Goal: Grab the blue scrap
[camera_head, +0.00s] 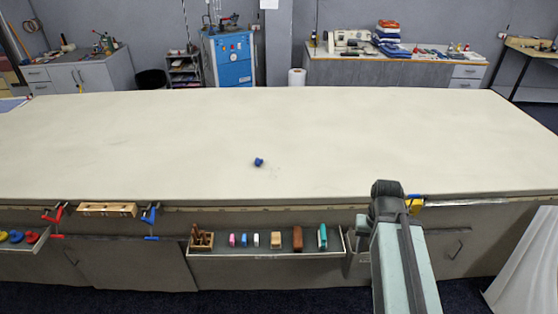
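A small blue scrap (258,162) lies on the pale cloth table top, a little left of the picture's middle. It looks like a small crumpled or rounded piece; its exact shape is too small to tell. Nothing touches it. My arm rises from the bottom right to a dark joint near the table's front edge, well to the right of the scrap and nearer to me. I cannot make out my gripper's fingers in this view.
The long table top (130,135) is otherwise clear. Red and blue clamps and a wooden block (107,209) line its front edge. Below, an open shelf (265,253) holds several small coloured items. A blue cabinet (232,58) stands behind the table.

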